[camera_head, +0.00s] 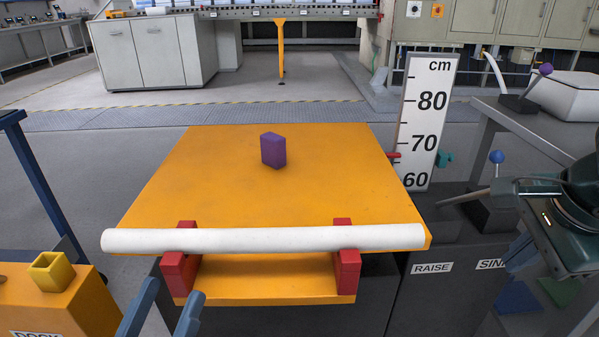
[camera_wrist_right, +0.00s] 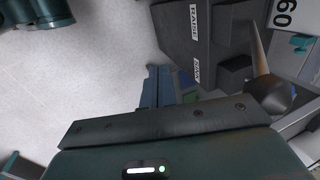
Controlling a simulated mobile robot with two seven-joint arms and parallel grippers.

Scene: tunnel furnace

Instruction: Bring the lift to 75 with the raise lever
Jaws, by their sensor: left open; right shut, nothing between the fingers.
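The orange lift platform (camera_head: 205,185) stands at the middle of the head view with a purple block (camera_head: 273,150) on it. The cm scale (camera_head: 428,122) is behind its right edge; a red pointer (camera_head: 394,155) sits slightly below the 70 mark. By the RAISE label (camera_head: 432,268), a pale rod (camera_head: 462,197) slants left from a dark housing, and a blue ball knob (camera_head: 497,157) stands above. I cannot tell which is the raise lever. My right gripper (camera_head: 522,258) is shut and empty beside the housing; its fingers (camera_wrist_right: 158,85) are together. My left gripper (camera_head: 165,312) is open at bottom left.
A yellow cup (camera_head: 49,271) sits on an orange dock at left. A purple-knobbed lever (camera_head: 545,70) stands at back right. The SINK label (camera_wrist_right: 198,70) shows in the right wrist view.

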